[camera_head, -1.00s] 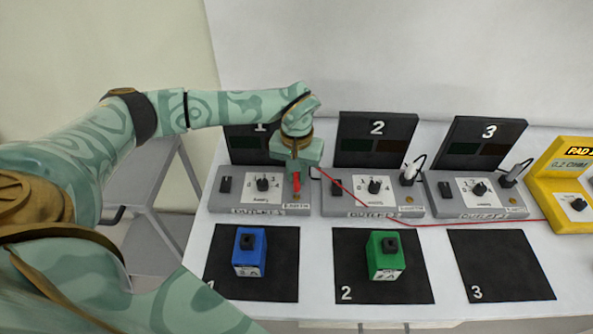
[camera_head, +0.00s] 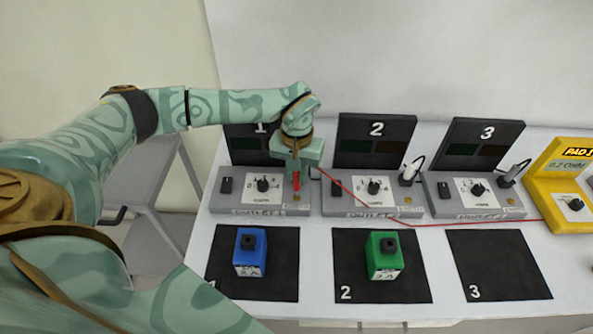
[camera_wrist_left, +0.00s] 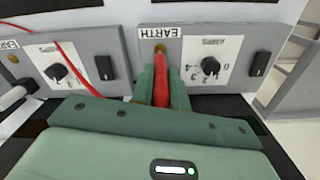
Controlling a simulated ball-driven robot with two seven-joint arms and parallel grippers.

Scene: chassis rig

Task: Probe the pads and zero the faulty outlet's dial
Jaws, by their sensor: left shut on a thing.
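My left gripper (camera_head: 296,178) is shut on a red probe (camera_wrist_left: 161,80), which points at the brass EARTH pad (camera_wrist_left: 160,48) of outlet 1 (camera_head: 230,207). The tip is at or very near the pad; I cannot tell if it touches. Outlet 1's dial (camera_head: 264,184) is left of the gripper. Outlet 2's dial (camera_head: 374,187) and outlet 3's dial (camera_head: 478,189) stand to the right. The yellow pad tester (camera_head: 556,200) at the far right reads 0.2 OHM. My right gripper is not in view.
A red lead (camera_head: 460,222) runs from the gripper across outlets 2 and 3 to the tester. A blue block (camera_head: 250,252) and green block (camera_head: 384,256) stand on mats 1 and 2. Mat 3 (camera_head: 500,265) is bare.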

